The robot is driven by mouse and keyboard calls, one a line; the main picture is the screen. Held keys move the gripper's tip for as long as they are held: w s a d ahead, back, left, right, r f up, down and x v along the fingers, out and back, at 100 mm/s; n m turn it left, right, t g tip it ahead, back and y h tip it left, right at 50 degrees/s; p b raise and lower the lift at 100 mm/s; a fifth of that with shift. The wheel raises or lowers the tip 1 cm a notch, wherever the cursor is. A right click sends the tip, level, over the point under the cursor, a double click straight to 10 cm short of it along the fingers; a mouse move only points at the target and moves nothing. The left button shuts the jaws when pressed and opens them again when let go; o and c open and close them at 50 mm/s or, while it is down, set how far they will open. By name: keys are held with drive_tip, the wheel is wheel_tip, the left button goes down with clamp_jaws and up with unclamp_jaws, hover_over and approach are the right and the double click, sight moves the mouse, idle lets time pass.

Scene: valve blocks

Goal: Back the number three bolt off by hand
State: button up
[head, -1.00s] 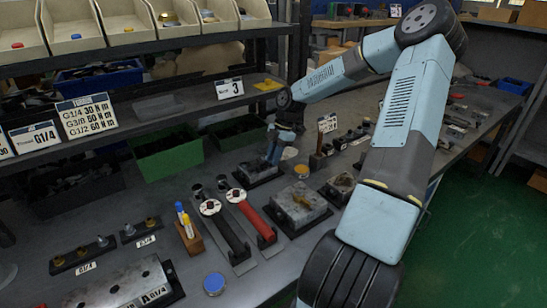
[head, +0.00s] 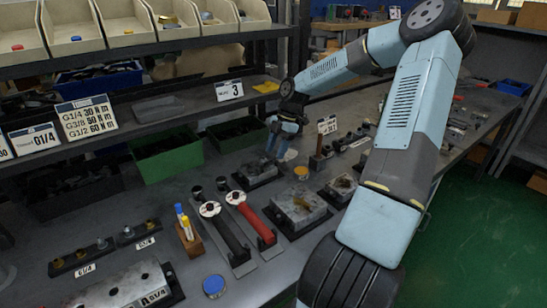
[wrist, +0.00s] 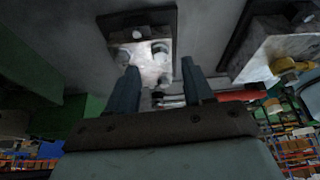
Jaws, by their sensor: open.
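A small metal valve block on a dark base plate (head: 258,176) stands on the bench in the head view. In the wrist view the same kind of block (wrist: 150,58) shows several bolt heads on its face, among them one near its lower right corner (wrist: 163,80). I cannot read any bolt number. My gripper (head: 276,155) points down just above the block's right side in the head view. In the wrist view my gripper (wrist: 159,68) is open, its fingers spread in front of the block with nothing held. Whether a fingertip touches a bolt cannot be told.
A second, larger block (head: 301,206) stands to the front right. A black-handled wrench (head: 222,228) and a red-handled one (head: 256,226) lie in front. A green bin (head: 166,152) stands left.

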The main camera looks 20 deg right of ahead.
drive_tip(key=v, duration=1)
drive_tip(key=s+a+r+m+t+h, duration=0.1)
drive_tip(key=s+a+r+m+h, duration=0.5)
drive_tip(key=s+a+r+m, duration=0.5)
drive_tip(key=s+a+r+m+t, duration=0.1)
drive_tip(key=s+r+m+t, duration=0.1)
drive_tip(key=s, duration=0.5)
drive_tip(key=s+a+r+m+t+y, duration=0.1)
drive_tip(key=s+a+r+m+t, duration=0.1)
drive_tip(key=s+m, duration=0.2)
drive_tip(key=s+a+r+m+t, duration=0.1)
drive_tip(key=s+m, duration=0.3)
drive_tip(key=s, duration=0.6)
drive_tip(key=shift+a+r+t+y, duration=0.3)
drive_tip(key=shift+a+r+t, duration=0.05)
drive_tip(key=shift+r+t, duration=0.1)
